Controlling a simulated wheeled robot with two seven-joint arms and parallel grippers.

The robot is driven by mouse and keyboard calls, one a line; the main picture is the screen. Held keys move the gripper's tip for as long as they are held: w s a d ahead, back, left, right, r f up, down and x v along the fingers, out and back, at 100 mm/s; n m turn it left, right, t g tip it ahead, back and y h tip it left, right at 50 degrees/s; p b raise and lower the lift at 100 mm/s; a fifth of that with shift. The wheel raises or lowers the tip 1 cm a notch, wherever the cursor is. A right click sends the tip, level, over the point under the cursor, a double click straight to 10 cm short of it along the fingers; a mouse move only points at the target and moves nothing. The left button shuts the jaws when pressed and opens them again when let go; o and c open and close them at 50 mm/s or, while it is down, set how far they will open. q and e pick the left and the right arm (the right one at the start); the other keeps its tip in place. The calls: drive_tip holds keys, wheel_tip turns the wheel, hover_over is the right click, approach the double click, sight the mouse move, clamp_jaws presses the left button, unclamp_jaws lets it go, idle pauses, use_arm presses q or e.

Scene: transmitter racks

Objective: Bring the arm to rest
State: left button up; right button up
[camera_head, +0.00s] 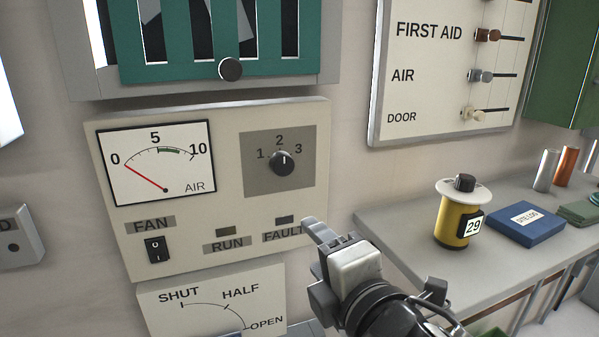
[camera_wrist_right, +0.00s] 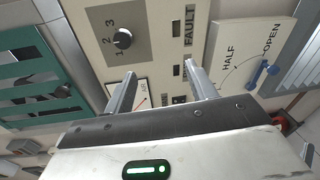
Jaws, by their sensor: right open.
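My right gripper (camera_head: 314,262) is in front of the lower right corner of the cream fan panel (camera_head: 222,105), near the FAULT label. In the right wrist view its two fingers (camera_wrist_right: 160,88) are spread apart with nothing between them, and the panel shows beyond. My left gripper is not in view. The panel carries an AIR meter (camera_head: 158,162) with its red needle near 0, a rotary knob (camera_head: 282,162) set towards 2, and a black FAN rocker switch (camera_head: 157,249). The RUN lamp (camera_head: 226,231) and FAULT lamp (camera_head: 285,219) look dark.
A SHUT-HALF-OPEN plate (camera_head: 190,318) lies below, its blue lever (camera_wrist_right: 262,72) at OPEN. A shelf (camera_head: 390,222) on the right holds a yellow canister (camera_head: 455,222) and a blue book (camera_head: 525,222). A slider board (camera_head: 450,70) and green louvre (camera_head: 190,71) are above.

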drive_tip(key=s+d+f+m+g+h, duration=0.1)
drive_tip(key=d+f+m+g, duration=0.1)
drive_tip(key=f+m, duration=0.65)
drive_tip(key=s+d+f+m+g, duration=0.15)
drive_tip(key=f+m, duration=0.25)
drive_tip(key=f, duration=0.9)
drive_tip(key=s+d+f+m+g+h, duration=0.1)
drive_tip(key=s+d+f+m+h, duration=0.1)
drive_tip(key=s+d+f+m, duration=0.5)
drive_tip(key=s+f+m, duration=0.1)
drive_tip(key=s+f, duration=0.3)
drive_tip(key=f, duration=0.2)
drive_tip(key=shift+d+f+m+g, duration=0.15)
drive_tip(key=shift+f+m+g, duration=0.2)
drive_tip(key=shift+f, duration=0.05)
